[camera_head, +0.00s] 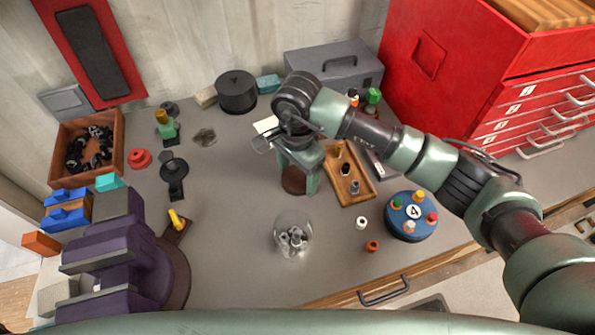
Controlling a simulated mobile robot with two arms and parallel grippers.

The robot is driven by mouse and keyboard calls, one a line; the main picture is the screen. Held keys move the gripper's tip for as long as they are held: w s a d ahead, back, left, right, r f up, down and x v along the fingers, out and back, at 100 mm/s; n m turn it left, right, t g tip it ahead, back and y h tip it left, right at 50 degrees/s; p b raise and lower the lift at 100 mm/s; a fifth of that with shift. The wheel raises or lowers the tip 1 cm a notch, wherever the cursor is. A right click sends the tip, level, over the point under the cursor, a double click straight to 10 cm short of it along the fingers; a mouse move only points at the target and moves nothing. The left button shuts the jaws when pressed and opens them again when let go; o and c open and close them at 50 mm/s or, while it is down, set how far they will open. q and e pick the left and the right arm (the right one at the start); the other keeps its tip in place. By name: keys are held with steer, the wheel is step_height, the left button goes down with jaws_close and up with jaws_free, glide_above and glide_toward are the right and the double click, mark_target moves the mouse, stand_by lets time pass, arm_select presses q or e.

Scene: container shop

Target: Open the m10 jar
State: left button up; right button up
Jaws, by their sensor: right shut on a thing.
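A clear round glass jar (293,240) with several grey metal pieces in it stands on the grey bench, front centre. No lid shows on it, and I cannot read any label. My right gripper (296,178) is shut on a dark brown round lid (293,181). In the picture the lid is above the jar and apart from it; the gripper fingers partly hide it. My left gripper is not in view.
Right of the gripper are a wooden tray (361,195) and a round blue stand (408,232) with coloured knobs. A white ring (362,223) and an orange nut (372,246) lie near the jar. A purple vise (125,255) fills the front left. Bench left of the jar is clear.

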steer(key=shift+f, duration=0.1)
steer(key=o, duration=1.6)
steer(key=shift+c, duration=0.2)
